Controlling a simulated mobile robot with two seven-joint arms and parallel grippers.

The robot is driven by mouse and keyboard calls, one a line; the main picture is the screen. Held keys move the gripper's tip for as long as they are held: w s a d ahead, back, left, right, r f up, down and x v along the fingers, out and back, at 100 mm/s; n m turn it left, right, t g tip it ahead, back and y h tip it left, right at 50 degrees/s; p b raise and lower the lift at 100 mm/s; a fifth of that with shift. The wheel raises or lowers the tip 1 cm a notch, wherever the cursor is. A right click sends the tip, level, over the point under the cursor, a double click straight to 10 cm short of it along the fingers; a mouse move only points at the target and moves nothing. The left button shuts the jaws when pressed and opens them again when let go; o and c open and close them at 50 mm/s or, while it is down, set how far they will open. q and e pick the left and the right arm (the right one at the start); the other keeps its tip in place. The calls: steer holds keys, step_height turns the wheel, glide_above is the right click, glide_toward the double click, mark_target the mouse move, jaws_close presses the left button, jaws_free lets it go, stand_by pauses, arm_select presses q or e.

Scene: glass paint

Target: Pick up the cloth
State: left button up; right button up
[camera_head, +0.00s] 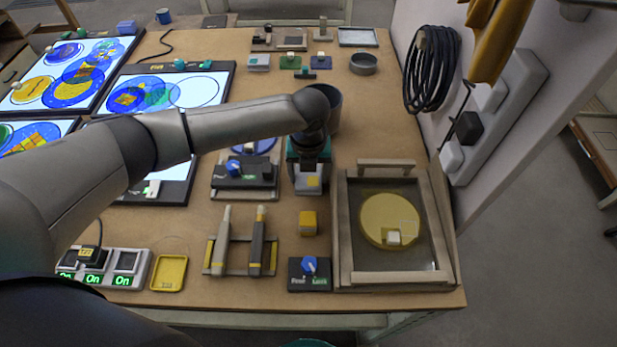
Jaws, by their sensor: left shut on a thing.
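My left arm reaches in from the left across the table, and my left gripper (312,158) points down near the middle. My right gripper is not in view.
A framed tray (344,230) with a yellow disc (380,215) stands to the right. A yellow block (308,222), a switch box (309,275) and a rack with two tools (240,258) are in front. Lit panels (215,90) lie left.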

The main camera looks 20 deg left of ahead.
mark_target(308, 177)
arm_select(q)
steer(key=shift+r, duration=0.1)
step_height(308, 177, up, 20)
steer(key=p, duration=0.2)
steer(key=shift+p, duration=0.35)
